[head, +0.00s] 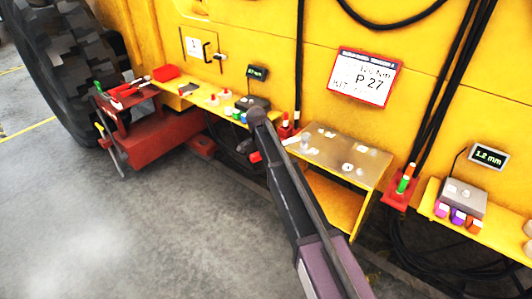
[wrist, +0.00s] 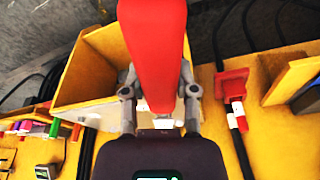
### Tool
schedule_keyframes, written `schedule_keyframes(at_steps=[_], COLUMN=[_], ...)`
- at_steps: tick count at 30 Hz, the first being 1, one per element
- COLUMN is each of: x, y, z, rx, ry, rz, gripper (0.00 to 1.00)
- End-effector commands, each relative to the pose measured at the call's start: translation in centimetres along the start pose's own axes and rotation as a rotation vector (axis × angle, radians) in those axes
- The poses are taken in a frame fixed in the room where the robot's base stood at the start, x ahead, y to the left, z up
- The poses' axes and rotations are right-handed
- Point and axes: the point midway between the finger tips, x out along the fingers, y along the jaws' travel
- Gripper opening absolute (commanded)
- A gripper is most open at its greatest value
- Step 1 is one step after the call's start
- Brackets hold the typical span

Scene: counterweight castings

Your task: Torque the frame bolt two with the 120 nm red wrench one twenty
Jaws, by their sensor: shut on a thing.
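In the wrist view my gripper (wrist: 158,95) is shut on a thick red handle, which I take for the red wrench (wrist: 152,45). The handle runs up out of the top of the picture, and its markings do not show. In the head view my arm hides the gripper; a small red piece (head: 256,157) shows just left of the arm, perhaps part of the wrench. A metal plate (head: 318,152) on a yellow bracket lies right of the arm, with several round bolt-like parts (head: 348,167) on it. I cannot tell which is frame bolt two.
A yellow shelf with a dark gauge box (head: 254,102) stands left of the arm. A red cart (head: 150,130) stands by the big tyre. A red holder with coloured sticks (head: 400,190) and a second gauge box (head: 462,197) lie right. Black cables hang nearby. The grey floor is clear.

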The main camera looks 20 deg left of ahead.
Motion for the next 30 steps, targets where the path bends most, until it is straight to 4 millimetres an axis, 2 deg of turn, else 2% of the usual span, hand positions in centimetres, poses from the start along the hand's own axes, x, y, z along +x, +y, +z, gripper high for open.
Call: schedule_keyframes(at_steps=[30], x=[-0.01], y=[1.07], z=[-0.04], rx=[-0.045], ry=[0.001], rz=[-0.009], gripper=[0.0])
